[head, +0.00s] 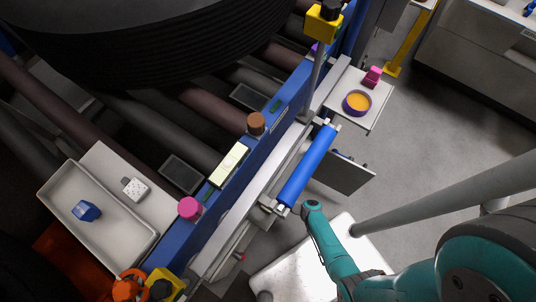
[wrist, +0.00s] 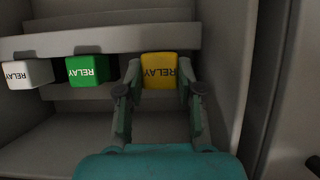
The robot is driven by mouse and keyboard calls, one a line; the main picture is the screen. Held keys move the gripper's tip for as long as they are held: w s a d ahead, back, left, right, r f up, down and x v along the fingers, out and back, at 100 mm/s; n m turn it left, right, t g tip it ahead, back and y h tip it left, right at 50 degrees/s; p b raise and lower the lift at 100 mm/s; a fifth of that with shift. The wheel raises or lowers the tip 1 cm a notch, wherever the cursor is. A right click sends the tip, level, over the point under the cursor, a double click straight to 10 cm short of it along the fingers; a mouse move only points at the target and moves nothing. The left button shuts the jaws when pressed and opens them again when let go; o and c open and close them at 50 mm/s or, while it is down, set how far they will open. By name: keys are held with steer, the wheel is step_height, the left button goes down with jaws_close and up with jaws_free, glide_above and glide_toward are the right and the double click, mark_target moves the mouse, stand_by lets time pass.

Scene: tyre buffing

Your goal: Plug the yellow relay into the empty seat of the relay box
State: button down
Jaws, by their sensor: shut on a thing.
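In the wrist view, my gripper (wrist: 159,78) is shut on the yellow relay (wrist: 159,68), one finger on each side of it. The relay is upright in the picture, its RELAY lettering turned sideways. It is level with the grey rail (wrist: 100,40) of the relay box and in line with a green relay (wrist: 87,69) and a white relay (wrist: 27,73) to its left. The relay's far end and the seat behind it are hidden, so I cannot tell whether it is in the seat. My gripper and the relays do not show in the head view.
The box's right wall (wrist: 232,70) stands close to my right finger. In the head view, a blue roller (head: 306,167) and a grey panel (head: 340,180) lie near my arm. A tray (head: 62,230) with a small blue part (head: 87,211) is at left. Grey floor is open at right.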

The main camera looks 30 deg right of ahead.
steer(key=shift+w+a, duration=0.25)
steer(key=shift+w, duration=0.45)
steer(key=c, duration=0.7)
jaws_free()
steer(key=shift+o, duration=0.2)
steer(key=shift+v, duration=2.45)
steer(key=shift+w+r, duration=0.1)
steer(key=shift+w, duration=0.1)
